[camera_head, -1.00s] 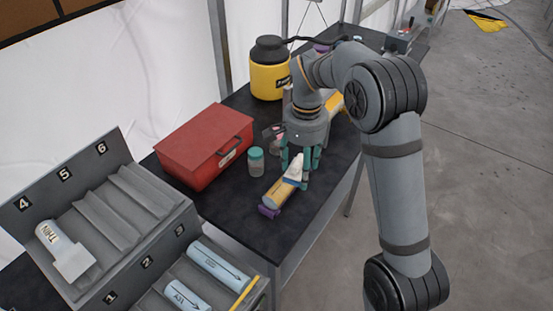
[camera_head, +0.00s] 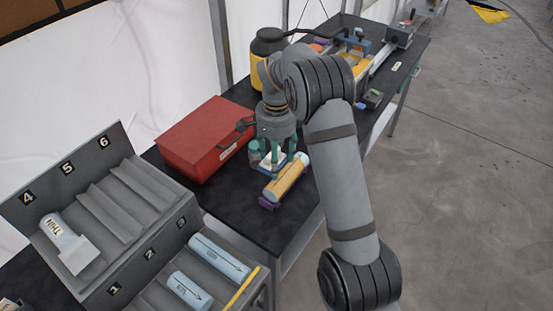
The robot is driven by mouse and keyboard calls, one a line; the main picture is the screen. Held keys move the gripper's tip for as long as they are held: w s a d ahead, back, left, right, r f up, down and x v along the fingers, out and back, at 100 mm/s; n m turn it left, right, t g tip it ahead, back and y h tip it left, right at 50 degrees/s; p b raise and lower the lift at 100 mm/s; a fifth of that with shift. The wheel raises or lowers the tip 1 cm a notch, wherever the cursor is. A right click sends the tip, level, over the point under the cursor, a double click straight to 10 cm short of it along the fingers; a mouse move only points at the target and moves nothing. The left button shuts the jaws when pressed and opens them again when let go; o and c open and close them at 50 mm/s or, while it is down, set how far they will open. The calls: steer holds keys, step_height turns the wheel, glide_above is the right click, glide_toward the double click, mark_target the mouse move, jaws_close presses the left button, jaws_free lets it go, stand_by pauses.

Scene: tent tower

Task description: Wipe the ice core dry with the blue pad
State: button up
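My gripper (camera_head: 272,166), with teal fingers, is over the black table just left of the yellow cradle (camera_head: 284,184). A small pale pad (camera_head: 271,157) shows between the fingers and appears held; its blue colour is hard to make out. The cradle has purple ends and lies at a slant on the table. A pale blue end (camera_head: 303,158) of what looks like the ice core shows at its far end. I cannot tell whether the pad touches the core or cradle, or whether the core is wet.
A red box (camera_head: 206,140) stands left of my gripper. A yellow canister (camera_head: 258,75) stands behind. A numbered grey rack (camera_head: 125,258) holds several pale cylinders at the front left. Bare table (camera_head: 232,208) lies before the cradle.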

mark_target(291, 173)
steer(key=shift+f+b, duration=4.3)
steer(key=shift+f, duration=0.35)
steer(key=shift+f+b, duration=0.35)
steer(key=shift+f, duration=0.05)
steer(key=shift+w+d+r+p, duration=0.1)
steer(key=shift+w+d+p, duration=0.35)
steer(key=shift+w, duration=0.2)
steer(key=shift+w+d+p, duration=0.3)
steer(key=shift+w+p, duration=0.25)
steer(key=shift+w, duration=0.1)
steer(key=shift+w+d, duration=0.25)
steer(key=shift+w, duration=0.15)
steer(key=shift+w+d+p, duration=0.4)
steer(key=shift+w+p, duration=0.3)
steer(key=shift+p, duration=0.05)
steer(key=shift+w+d+p, duration=0.4)
steer(key=shift+w+p, duration=0.25)
steer(key=shift+p, duration=0.05)
steer(key=shift+w+d, duration=0.25)
steer(key=shift+w, duration=0.15)
